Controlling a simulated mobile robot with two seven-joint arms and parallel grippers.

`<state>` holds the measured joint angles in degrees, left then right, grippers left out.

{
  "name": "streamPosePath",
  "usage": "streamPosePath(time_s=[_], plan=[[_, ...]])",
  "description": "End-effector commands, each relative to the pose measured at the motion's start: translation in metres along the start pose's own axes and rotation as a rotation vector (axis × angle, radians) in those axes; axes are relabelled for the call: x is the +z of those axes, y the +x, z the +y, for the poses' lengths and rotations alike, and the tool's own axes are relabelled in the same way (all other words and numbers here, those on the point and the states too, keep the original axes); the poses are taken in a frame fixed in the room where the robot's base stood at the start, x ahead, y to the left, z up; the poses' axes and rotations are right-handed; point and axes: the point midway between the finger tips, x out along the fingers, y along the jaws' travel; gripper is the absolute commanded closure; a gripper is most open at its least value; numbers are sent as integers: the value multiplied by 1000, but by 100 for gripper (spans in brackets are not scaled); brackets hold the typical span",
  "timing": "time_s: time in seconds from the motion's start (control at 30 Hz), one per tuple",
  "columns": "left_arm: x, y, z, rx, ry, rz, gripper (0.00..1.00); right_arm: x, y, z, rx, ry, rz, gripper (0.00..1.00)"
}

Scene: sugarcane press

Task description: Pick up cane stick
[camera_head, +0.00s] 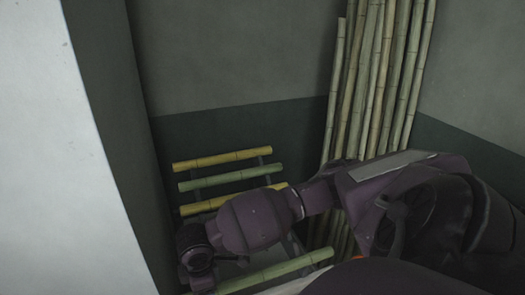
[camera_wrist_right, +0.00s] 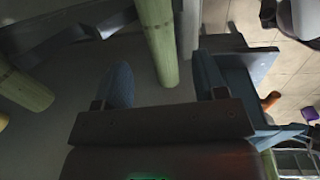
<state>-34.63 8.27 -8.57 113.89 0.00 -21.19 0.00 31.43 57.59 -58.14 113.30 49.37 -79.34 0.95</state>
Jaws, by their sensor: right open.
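In the right wrist view my right gripper (camera_wrist_right: 167,72) is open, with its two dark fingers apart. A green cane stick (camera_wrist_right: 157,35) runs down from the top of that view, and its cut end shows in the gap between the fingers. I see no finger closed on it; how deep it lies between them I cannot tell. In the head view a green cane stick (camera_head: 275,272) lies at the bottom, low on the rack, partly behind my right arm. My right gripper is mostly hidden there below the wrist. My left gripper is not in view.
A yellow cane stick (camera_head: 222,159), a green one (camera_head: 230,176) and another yellow one (camera_head: 215,205) lie across the rack higher up. Tall canes (camera_head: 378,80) lean in the corner. A white wall (camera_head: 60,160) stands close on the left. A blue frame (camera_wrist_right: 250,75) is beside the gripper.

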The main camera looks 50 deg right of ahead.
Motion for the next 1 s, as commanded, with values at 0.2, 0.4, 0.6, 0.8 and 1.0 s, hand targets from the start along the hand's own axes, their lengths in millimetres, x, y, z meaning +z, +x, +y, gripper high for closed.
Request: streamPosePath(time_s=[0.2,0.4,0.6,0.8,1.0], plan=[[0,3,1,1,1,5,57,5,29,-3,-3,1,-1,35],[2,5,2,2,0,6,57,5,47,-2,-1,-1,-1,35],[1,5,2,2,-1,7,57,5,47,-2,0,-1,0,35],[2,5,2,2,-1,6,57,5,46,-2,0,-1,0,66],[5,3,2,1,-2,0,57,5,46,-2,0,-1,0,96]])
